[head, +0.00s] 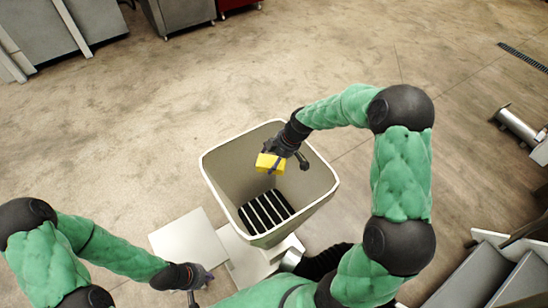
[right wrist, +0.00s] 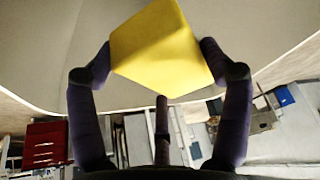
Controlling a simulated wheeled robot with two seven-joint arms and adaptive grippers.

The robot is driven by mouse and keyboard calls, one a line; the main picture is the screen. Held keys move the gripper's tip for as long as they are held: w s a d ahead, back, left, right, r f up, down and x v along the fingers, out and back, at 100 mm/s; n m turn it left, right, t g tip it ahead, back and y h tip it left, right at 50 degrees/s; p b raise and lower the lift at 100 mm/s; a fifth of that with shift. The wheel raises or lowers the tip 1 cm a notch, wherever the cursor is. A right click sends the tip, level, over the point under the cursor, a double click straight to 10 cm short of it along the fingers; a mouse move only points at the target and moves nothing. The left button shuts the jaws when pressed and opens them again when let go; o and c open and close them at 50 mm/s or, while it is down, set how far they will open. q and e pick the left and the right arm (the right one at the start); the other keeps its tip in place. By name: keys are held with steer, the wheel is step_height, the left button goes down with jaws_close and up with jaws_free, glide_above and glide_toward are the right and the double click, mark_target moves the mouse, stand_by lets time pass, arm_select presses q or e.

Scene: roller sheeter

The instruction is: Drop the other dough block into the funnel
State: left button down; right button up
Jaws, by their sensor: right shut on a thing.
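The yellow dough block (head: 270,163) is held by my right gripper (head: 272,168) inside the upper opening of the funnel (head: 321,205), a large grey-beige square hopper with a pale rim. In the right wrist view the same yellow block (right wrist: 163,48) sits between the two dark fingers (right wrist: 158,62), which press on its two sides. Dark slats with light gaps (head: 266,212) show at the funnel's bottom, below the block. My left gripper (head: 201,286) is outside the funnel at the lower left. Its fingers look spread, with nothing seen between them.
A light flat plate (head: 187,238) lies at the funnel's lower left, near my left gripper. Grey metal equipment (head: 480,275) stands at the lower right. Cabinets (head: 178,14) line the far edge. The floor around the funnel's far side is clear.

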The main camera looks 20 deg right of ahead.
steer(key=o, duration=1.3)
steer(key=shift+r, duration=0.15)
steer(key=v, duration=1.1)
steer(key=shift+s+d+r, duration=0.15)
steer(key=shift+s+r, duration=0.05)
steer(key=shift+r, duration=0.15)
steer(key=shift+f, duration=0.1)
